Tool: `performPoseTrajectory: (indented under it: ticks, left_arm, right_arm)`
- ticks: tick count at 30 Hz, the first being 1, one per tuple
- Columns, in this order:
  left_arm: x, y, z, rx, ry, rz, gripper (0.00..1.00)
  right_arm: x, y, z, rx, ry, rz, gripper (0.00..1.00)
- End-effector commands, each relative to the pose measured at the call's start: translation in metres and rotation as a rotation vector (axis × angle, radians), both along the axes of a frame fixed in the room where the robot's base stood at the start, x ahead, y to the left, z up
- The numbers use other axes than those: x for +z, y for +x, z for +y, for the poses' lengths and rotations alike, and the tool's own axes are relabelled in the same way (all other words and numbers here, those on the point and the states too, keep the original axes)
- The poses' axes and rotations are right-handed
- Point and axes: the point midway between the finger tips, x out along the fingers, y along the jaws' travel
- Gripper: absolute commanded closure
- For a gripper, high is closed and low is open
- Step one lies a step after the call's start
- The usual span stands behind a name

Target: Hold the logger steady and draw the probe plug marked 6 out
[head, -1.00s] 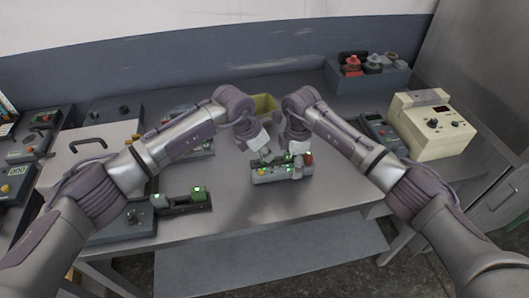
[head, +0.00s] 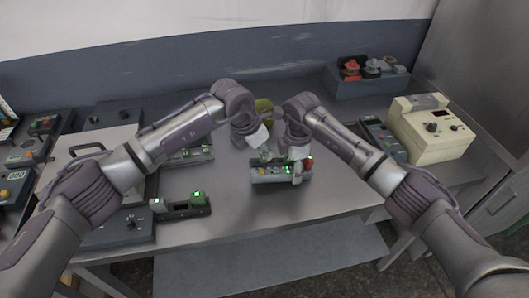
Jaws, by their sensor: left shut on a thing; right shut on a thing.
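The logger (head: 268,173) is a small grey box with green-lit parts on the bench, at the middle of the head view. My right gripper (head: 297,168) is shut on the logger near its right end, beside a red part. My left gripper (head: 265,155) is shut on a small probe plug just above the logger's back left part. The fingers largely hide the plug, and I cannot read its number. Whether its tip is clear of the logger is too small to tell.
A similar grey unit with green lights (head: 182,207) lies to the left. An olive bin (head: 264,105) stands behind my grippers. A cream instrument (head: 431,128) and a grey box with red parts (head: 368,80) are at the right. The bench front is clear.

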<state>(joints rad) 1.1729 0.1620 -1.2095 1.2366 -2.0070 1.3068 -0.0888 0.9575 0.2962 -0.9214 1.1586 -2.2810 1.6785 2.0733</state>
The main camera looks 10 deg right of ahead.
Motion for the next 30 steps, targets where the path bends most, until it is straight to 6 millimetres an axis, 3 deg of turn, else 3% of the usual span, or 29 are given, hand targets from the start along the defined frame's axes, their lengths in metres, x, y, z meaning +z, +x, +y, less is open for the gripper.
performPoseTrajectory:
  ticks: [3, 11, 12, 17, 26, 30]
  left_arm:
    - [0.009, 0.005, 0.003, 0.008, 0.0, -0.011, 1.0]
    - [0.011, 0.005, 0.004, 0.008, 0.001, -0.01, 1.0]
    - [0.011, 0.005, 0.004, 0.008, 0.001, -0.01, 0.79]
    - [0.009, 0.003, 0.003, 0.006, 0.002, -0.007, 0.53]
    - [0.008, 0.001, 0.002, 0.002, 0.001, -0.003, 0.53]
    - [0.018, 0.0, 0.005, 0.002, 0.001, -0.005, 0.53]
  right_arm:
    - [-0.006, -0.003, -0.007, -0.008, -0.016, 0.013, 0.88]
    - [-0.006, -0.003, -0.007, -0.009, -0.018, 0.013, 0.88]
    - [-0.006, -0.002, -0.008, -0.009, -0.018, 0.012, 0.88]
    - [-0.005, -0.002, -0.006, -0.007, -0.013, 0.009, 0.88]
    - [-0.003, -0.001, -0.002, -0.002, -0.004, 0.006, 0.88]
    - [-0.002, -0.001, -0.001, -0.001, -0.002, 0.005, 0.88]
